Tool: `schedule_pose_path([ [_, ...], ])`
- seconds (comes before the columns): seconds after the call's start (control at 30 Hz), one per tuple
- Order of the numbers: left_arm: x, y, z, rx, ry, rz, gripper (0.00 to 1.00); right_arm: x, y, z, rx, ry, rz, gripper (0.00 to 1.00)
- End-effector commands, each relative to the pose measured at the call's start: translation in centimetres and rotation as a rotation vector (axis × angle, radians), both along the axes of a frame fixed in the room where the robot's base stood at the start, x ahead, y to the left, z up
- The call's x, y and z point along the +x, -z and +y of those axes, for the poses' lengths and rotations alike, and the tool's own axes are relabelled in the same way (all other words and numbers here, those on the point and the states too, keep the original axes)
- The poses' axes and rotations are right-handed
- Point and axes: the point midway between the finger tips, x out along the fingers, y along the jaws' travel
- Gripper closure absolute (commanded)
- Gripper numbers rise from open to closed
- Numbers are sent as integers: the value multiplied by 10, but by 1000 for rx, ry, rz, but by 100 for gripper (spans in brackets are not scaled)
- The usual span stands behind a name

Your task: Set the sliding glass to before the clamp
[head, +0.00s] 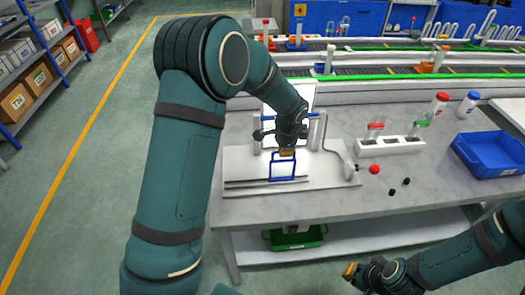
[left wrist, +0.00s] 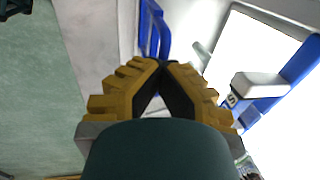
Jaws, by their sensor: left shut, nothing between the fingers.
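A white sealing fixture (head: 240,165) stands on the grey table, with a rail along its front left. A small blue-edged frame (head: 283,179), which looks like the sliding glass, stands upright on it. A blue bar (head: 272,118) between white posts, perhaps the clamp, is behind it, partly hidden by my left arm. My left gripper (head: 287,153) points down by the top of the blue frame. In the left wrist view its yellow fingertips (left wrist: 160,66) meet, shut and empty, with a blue frame part (left wrist: 152,28) just beyond. My right gripper (head: 349,270) is low at the front; its opening is unclear.
A white rack (head: 390,146) with tubes and a blue bin (head: 492,152) stand further right. Two small black pieces (head: 399,186) lie near the front. The table's front right is mostly clear.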

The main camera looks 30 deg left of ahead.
Motion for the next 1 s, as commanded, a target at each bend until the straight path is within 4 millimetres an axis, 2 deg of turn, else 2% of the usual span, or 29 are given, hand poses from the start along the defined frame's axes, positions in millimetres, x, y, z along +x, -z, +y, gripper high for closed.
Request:
schedule_pose_path([
  [0.1, 10, 3, -19, 1, 1, 5, 100, 0, 1, 0, 0, 0, 0, 100],
  [0.23, 17, 3, -30, 1, 1, 5, 100, 0, 1, 0, 0, 0, 0, 100],
  [0.7, 21, 2, -37, -2, 1, 5, 100, 0, 1, 0, 0, 0, 0, 100],
  [0.77, 21, 2, -37, -2, 1, 5, 81, 0, 1, 0, 0, 0, 0, 100],
  [0.8, 21, 2, -37, -1, 1, 4, 67, 0, 1, 0, 0, 0, 0, 100],
  [0.83, 21, 2, -37, -1, 1, 4, 61, 0, 1, 0, 0, 0, 0, 100],
  [1.0, 21, 1, -36, 0, 0, 2, 61, 0, 1, 0, 0, 0, 0, 100],
])
